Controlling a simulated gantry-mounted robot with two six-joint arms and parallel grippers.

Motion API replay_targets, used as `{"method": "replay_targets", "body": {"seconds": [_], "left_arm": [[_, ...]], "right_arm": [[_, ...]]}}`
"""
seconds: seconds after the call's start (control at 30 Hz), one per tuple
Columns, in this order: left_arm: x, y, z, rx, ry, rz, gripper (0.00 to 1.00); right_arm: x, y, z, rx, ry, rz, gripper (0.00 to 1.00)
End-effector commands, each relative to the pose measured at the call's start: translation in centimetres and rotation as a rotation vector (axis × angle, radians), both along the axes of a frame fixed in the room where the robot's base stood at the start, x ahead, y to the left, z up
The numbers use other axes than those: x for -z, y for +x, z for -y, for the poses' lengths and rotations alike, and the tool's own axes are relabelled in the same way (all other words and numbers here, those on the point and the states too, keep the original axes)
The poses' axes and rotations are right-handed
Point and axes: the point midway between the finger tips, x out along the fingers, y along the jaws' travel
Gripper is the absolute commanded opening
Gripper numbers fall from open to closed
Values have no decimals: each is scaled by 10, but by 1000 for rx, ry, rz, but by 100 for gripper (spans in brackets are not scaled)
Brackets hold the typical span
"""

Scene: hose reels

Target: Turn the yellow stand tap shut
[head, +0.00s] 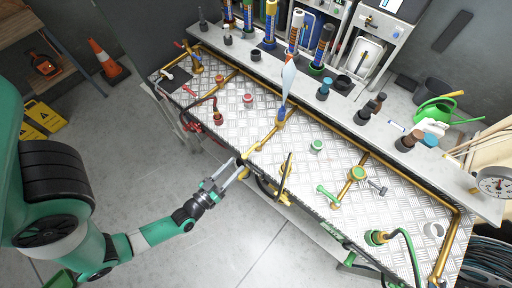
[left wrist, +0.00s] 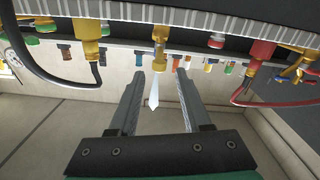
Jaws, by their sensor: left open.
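A yellow-brass tap fitting (head: 248,154) sits at the front edge of the metal-plate bench, on a branch pipe. In the left wrist view the yellow fitting (left wrist: 160,52) is beyond my fingertips, centred between them. I cannot tell its handle position. A tapered pale blue-white shape (head: 288,80) rises above the far end of that branch, perhaps a water jet. My left gripper (head: 235,177) is open and empty, just short of the bench edge and apart from the fitting. My right gripper is out of view.
A yellow fitting with a black hose (head: 284,183) is close on the right. A red fitting with a red hose (head: 217,118) is to the left. Green fittings (head: 329,196) are further right. Bottles stand on the rear shelf. The floor before the bench is clear.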

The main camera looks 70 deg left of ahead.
Motion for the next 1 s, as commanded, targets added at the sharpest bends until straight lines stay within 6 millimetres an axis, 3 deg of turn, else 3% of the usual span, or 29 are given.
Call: {"method": "replay_targets", "body": {"seconds": [0.3,0.5,0.87,1.0], "left_arm": [[0,59,-33,-4,2,2,48],[0,87,-49,-2,1,-1,48],[0,94,-52,-2,0,-2,48],[0,94,-52,-2,0,-2,23]], "right_arm": [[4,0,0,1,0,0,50],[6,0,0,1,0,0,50],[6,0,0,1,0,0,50],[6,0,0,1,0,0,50]]}}
